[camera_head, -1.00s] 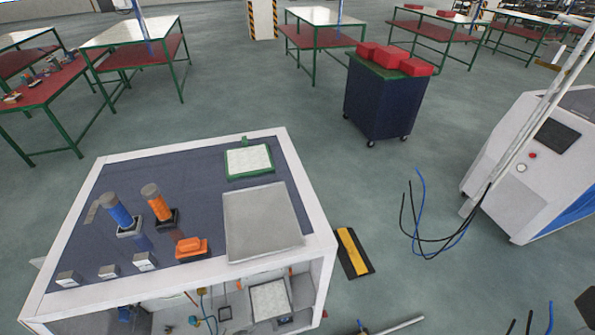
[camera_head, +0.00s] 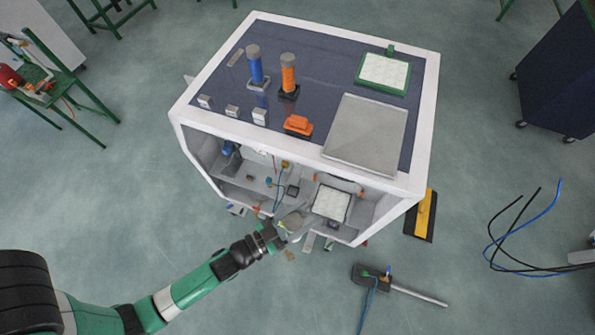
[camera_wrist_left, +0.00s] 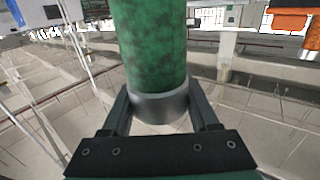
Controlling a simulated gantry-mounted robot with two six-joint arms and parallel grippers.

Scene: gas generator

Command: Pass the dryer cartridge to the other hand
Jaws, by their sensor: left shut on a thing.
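The dryer cartridge is a mottled green cylinder (camera_wrist_left: 150,45) with a grey end collar (camera_wrist_left: 158,106) in the left wrist view. My left gripper (camera_wrist_left: 160,112) is shut on it at the collar, with one finger on each side. In the head view my left gripper (camera_head: 277,236) is in front of the open lower side of the white cabinet. Only a pale round end of the cartridge (camera_head: 292,222) seems to show there, and its green body cannot be made out. My right gripper is not in view.
The white cabinet (camera_head: 430,110) carries a blue cylinder (camera_head: 256,68), an orange cylinder (camera_head: 288,76), an orange block (camera_head: 298,126) and a grey panel (camera_head: 366,135) on top. A dark block with a rod (camera_head: 372,277) lies on the floor. Floor around it is mostly clear.

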